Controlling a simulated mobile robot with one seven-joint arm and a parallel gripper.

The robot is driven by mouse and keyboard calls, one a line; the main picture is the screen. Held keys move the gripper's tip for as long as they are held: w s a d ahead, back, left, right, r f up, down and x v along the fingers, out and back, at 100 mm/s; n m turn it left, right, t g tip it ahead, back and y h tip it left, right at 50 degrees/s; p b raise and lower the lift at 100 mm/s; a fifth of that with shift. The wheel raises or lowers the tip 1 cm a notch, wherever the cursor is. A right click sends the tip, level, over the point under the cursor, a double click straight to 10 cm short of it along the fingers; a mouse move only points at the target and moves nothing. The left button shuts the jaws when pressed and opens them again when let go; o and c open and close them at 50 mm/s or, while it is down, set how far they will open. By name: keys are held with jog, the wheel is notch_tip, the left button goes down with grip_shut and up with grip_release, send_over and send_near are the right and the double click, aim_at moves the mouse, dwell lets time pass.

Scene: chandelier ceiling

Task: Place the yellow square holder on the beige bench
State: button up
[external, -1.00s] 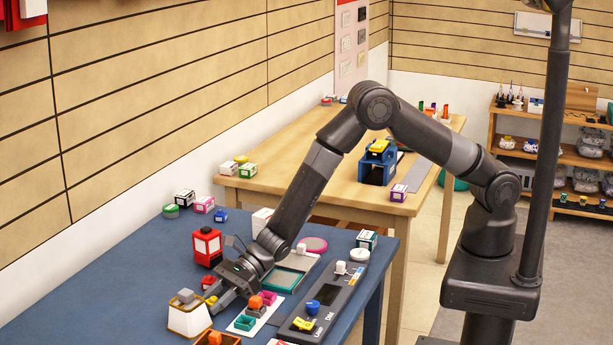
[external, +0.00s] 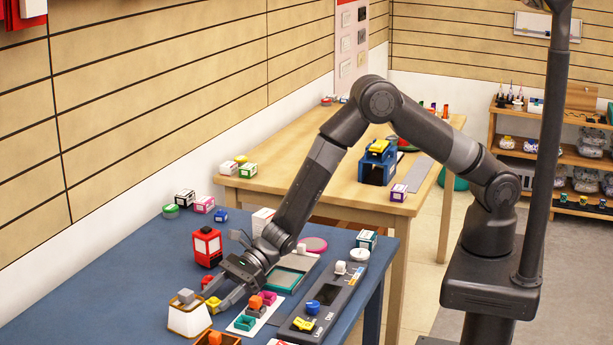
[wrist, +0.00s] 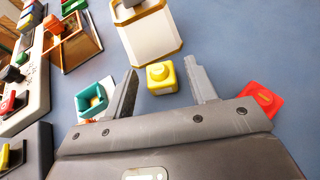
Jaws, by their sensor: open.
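The yellow square holder (wrist: 160,77) is a small block with a round raised top. It sits on the blue table between the tips of my open gripper (wrist: 161,70), with gaps on both sides. In the external view the holder (external: 212,305) lies near the table's left side, and my gripper (external: 214,297) is low over the table around it. The beige bench (external: 290,152) is the light wooden table behind the blue one. It stands apart from my gripper, with my arm crossing in front of it.
A white lamp-like box with gold edges (wrist: 150,35) is just beyond the holder. A teal open holder (wrist: 92,99) is at left and a red piece (wrist: 265,98) at right. On the bench stand a blue box (external: 377,164) and a purple-white box (external: 399,193).

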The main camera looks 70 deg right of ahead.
jog(key=v, duration=1)
jog(key=s+d+r+n+g, duration=0.1)
jog(key=s+d+r+n, duration=0.15)
jog(key=r, duration=0.35)
jog(key=s+d+r+n+g, duration=0.1)
jog(key=d+r+n, duration=0.1)
jog(key=r+n, duration=0.25)
jog(key=s+d+r+n+h, duration=0.2)
jog(key=s+d+r+n, duration=0.3)
jog(key=d, duration=0.4)
jog(key=s+d+r+n+h, duration=0.3)
jog(key=s+d+r+n, duration=0.3)
jog(key=s+d, duration=0.3)
jog(key=shift+s+d+r+g, duration=0.15)
jog(key=shift+d+r+g, duration=0.25)
jog(key=shift+d, duration=0.4)
jog(key=s+d+n+t+h, duration=0.1)
jog(key=s+d+h, duration=0.1)
jog(key=d, duration=0.3)
jog(key=s+d+r+n+t+h, duration=0.1)
jog(key=s+d+n+h, duration=0.1)
jog(key=d, duration=0.4)
jog(key=s+d+r+n+t+h, duration=0.1)
jog(key=s+d+h, duration=0.2)
jog(key=s+d, duration=0.2)
jog(key=shift+s+d+r+n, duration=0.2)
jog(key=shift+s+d+n, duration=0.1)
jog(key=shift+d, duration=0.35)
jog(key=shift+c, duration=0.2)
